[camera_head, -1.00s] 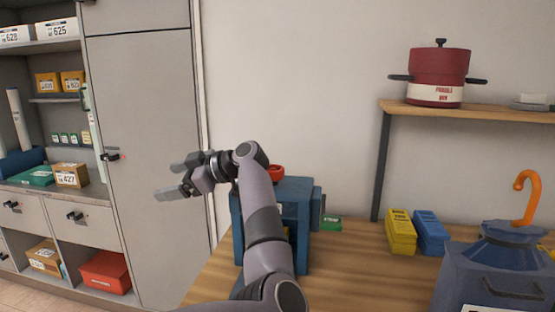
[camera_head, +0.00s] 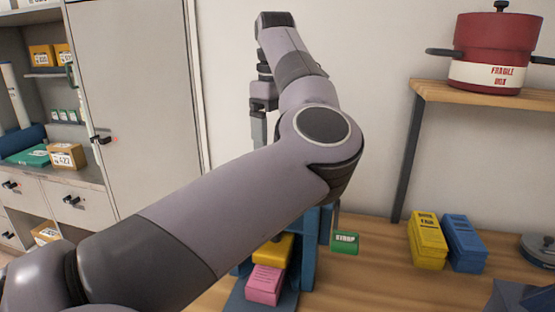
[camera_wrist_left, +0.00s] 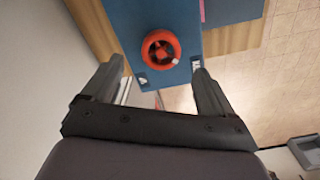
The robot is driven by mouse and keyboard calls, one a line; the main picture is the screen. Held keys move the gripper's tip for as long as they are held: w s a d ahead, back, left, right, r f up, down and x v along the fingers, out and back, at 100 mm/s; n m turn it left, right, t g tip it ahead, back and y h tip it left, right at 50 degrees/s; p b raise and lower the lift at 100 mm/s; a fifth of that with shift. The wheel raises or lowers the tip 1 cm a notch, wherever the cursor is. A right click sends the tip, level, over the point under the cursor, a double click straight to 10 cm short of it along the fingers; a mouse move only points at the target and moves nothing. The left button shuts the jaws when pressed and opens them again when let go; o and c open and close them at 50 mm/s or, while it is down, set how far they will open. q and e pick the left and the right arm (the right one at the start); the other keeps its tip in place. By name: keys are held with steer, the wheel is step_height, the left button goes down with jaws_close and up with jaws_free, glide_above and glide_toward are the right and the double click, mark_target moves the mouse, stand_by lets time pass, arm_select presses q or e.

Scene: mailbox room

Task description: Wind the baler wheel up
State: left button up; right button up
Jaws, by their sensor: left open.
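The red baler wheel (camera_wrist_left: 161,49) sits on top of the blue baler (camera_wrist_left: 190,22) in the left wrist view. It lies just ahead of my open left gripper (camera_wrist_left: 160,75), roughly between the lines of the two fingers, with nothing held. In the head view my left gripper (camera_head: 260,128) points down above the baler. My arm hides the wheel and the baler's top there; a blue post (camera_head: 309,250) still shows. A yellow package (camera_head: 272,248) and a pink package (camera_head: 266,284) are stacked inside the baler. My right gripper is out of view.
A green strap box (camera_head: 344,243) is beside the baler on the wooden table (camera_head: 385,285). Yellow boxes (camera_head: 427,240) and blue boxes (camera_head: 465,242) stand further right. A shelf (camera_head: 480,96) holds a red pot (camera_head: 497,50). A grey cabinet (camera_head: 140,90) is at left.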

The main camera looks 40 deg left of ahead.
arm_select(q)
steer(key=shift+s+f, duration=0.1)
steer(key=shift+f, duration=3.25)
steer(key=c, duration=1.1)
